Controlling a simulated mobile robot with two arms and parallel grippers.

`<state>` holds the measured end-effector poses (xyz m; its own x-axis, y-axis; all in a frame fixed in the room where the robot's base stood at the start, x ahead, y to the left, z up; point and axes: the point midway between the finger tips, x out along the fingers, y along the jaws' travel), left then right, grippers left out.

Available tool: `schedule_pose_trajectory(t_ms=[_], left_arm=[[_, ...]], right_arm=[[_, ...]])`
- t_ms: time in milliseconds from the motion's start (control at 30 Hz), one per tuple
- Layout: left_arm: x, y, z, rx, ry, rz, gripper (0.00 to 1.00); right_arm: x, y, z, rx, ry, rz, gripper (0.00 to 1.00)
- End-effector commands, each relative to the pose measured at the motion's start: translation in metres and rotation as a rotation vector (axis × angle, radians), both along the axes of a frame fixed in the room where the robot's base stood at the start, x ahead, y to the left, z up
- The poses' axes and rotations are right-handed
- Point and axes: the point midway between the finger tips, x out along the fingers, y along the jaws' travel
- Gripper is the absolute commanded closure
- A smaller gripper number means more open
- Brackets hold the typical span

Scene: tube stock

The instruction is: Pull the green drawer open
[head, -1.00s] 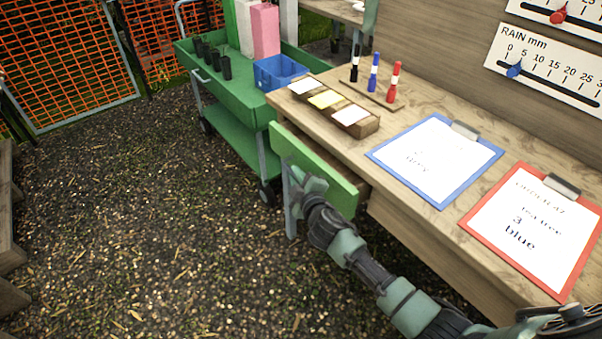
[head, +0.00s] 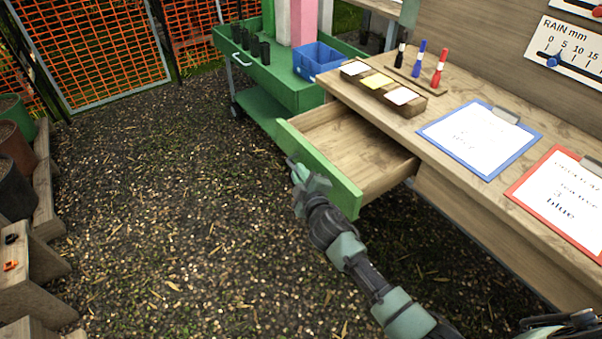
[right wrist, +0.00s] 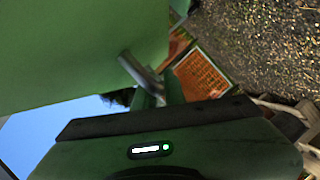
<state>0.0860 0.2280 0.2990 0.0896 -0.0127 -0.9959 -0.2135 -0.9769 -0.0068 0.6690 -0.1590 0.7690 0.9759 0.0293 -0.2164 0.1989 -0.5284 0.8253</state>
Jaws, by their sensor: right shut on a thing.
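The green drawer (head: 322,174) stands well out from the wooden desk in the head view, and its bare wooden inside shows. My right gripper (head: 294,164) is at the outer face of the green front, near its left part, and is shut on the drawer's handle. The handle itself is hidden behind the gripper in the head view. In the right wrist view the green drawer front (right wrist: 80,50) fills the upper left, and a grey bar (right wrist: 140,75), which looks like the handle, lies just beyond my gripper's body. My left gripper is not in view.
On the desk (head: 470,95) are a card box (head: 415,108), three markers, a blue clipboard (head: 437,133) and a red clipboard (head: 519,198). A green cart (head: 290,92) with a blue crate (head: 318,62) stands beyond the drawer. The gravel left of the drawer is clear.

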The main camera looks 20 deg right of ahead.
Motion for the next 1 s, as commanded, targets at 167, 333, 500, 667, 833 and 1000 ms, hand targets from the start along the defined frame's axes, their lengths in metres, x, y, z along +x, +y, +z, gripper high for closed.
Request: schedule_pose_trajectory(t_ms=[167, 333, 500, 667, 833, 1000], left_arm=[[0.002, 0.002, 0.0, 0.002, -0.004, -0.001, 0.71], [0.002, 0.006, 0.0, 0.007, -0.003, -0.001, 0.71], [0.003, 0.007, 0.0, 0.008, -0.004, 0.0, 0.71], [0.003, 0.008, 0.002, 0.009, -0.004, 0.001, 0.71], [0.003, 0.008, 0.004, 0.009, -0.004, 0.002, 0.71], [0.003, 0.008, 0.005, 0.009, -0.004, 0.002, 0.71]], right_arm=[[0.0, -0.001, -0.001, 0.0, 0.003, -0.001, 1.0], [0.0, -0.001, -0.001, 0.0, 0.002, -0.001, 0.68], [0.0, 0.0, 0.0, 0.0, 0.001, -0.001, 0.68], [-0.009, -0.001, 0.001, 0.0, 0.002, 0.0, 0.68], [-0.036, -0.002, 0.007, 0.0, 0.002, 0.0, 0.68], [-0.063, -0.002, 0.012, 0.0, 0.003, -0.001, 0.68]])
